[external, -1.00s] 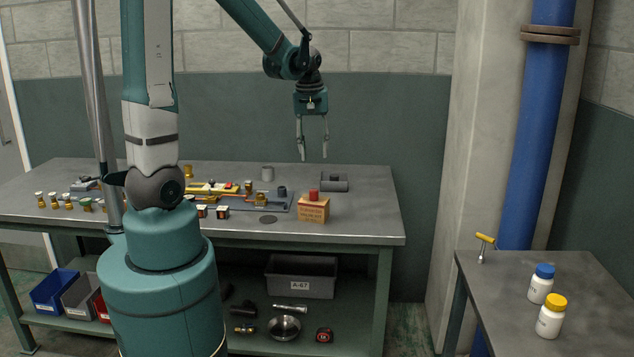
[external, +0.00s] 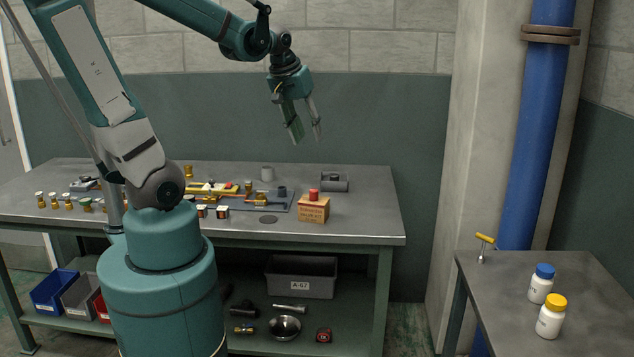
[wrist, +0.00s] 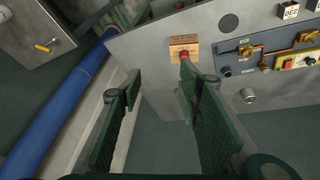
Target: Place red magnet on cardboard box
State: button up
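The red magnet (external: 314,194) sits on top of the cardboard box (external: 314,211), near the right front of the workbench. In the wrist view the red magnet (wrist: 184,55) shows on the cardboard box (wrist: 183,41), just beyond the right finger. My gripper (external: 306,138) is raised in the air above and behind the box, apart from it. Its two fingers stand wide apart with nothing between them, as the wrist view also shows (wrist: 150,112).
The workbench (external: 365,225) also holds a grey cylinder (external: 267,174), a dark block-shaped fixture (external: 334,182) and a board with copper piping (external: 240,196). A side table (external: 590,290) at right carries two white bottles. A blue pipe (external: 540,120) stands behind it.

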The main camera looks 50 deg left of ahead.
jog(key=s+d+r+m+t, duration=0.2)
jog(key=s+d+m, duration=0.2)
jog(key=s, duration=0.3)
jog(key=shift+s+d+r+t, duration=0.2)
jog(key=shift+s+t, duration=0.2)
dwell(0.3)
notch_tip(320, 180, down, 8)
jog(key=b, duration=0.8)
dwell(1.0)
